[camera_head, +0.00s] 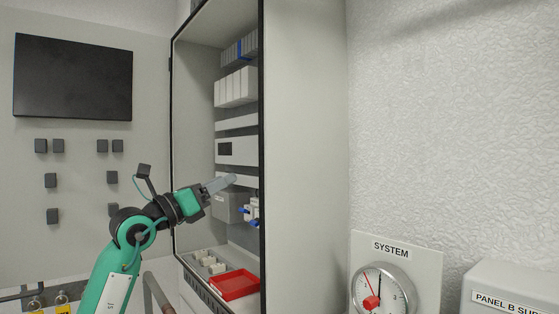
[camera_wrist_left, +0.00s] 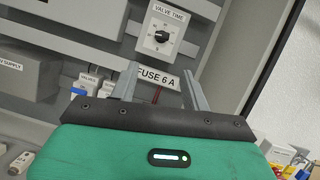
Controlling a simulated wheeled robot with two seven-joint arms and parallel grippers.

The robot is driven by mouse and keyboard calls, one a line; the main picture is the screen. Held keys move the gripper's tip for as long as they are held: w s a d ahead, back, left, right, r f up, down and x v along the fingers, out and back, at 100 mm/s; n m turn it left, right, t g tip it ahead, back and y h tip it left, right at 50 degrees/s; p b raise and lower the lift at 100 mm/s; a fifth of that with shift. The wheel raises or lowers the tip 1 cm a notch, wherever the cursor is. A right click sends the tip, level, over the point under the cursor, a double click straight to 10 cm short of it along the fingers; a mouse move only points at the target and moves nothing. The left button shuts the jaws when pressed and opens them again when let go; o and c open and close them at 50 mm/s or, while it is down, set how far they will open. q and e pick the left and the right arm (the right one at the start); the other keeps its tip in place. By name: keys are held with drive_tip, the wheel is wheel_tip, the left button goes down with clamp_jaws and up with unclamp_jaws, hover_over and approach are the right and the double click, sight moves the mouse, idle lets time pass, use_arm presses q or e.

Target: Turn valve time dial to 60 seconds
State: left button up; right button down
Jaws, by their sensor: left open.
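The valve time dial (camera_wrist_left: 161,38) is a black knob on a white plate labelled VALVE TIME, with scale marks around it. It shows in the left wrist view at the top centre; its exact setting is too small to read. My left gripper (camera_wrist_left: 162,82) is open, its two grey fingers apart and pointing toward the dial plate, with nothing between them that I can see held. In the head view my left gripper (camera_head: 222,183) reaches into the open cabinet from the left, and I cannot make out the dial there. My right gripper is in neither view.
A label reading FUSE 6 A (camera_wrist_left: 157,77) sits below the dial. The cabinet's edge (camera_head: 262,150) stands right of my arm. A red tray (camera_head: 235,285) lies at the cabinet bottom. A SYSTEM gauge (camera_head: 398,283) is on the right, and a dark screen (camera_head: 73,77) at the left.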

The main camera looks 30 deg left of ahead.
use_arm(q)
drive_tip(key=p+x, duration=0.8)
drive_tip(key=x, duration=0.4)
drive_tip(key=shift+r, duration=0.5)
drive_tip(key=shift+c, duration=0.2)
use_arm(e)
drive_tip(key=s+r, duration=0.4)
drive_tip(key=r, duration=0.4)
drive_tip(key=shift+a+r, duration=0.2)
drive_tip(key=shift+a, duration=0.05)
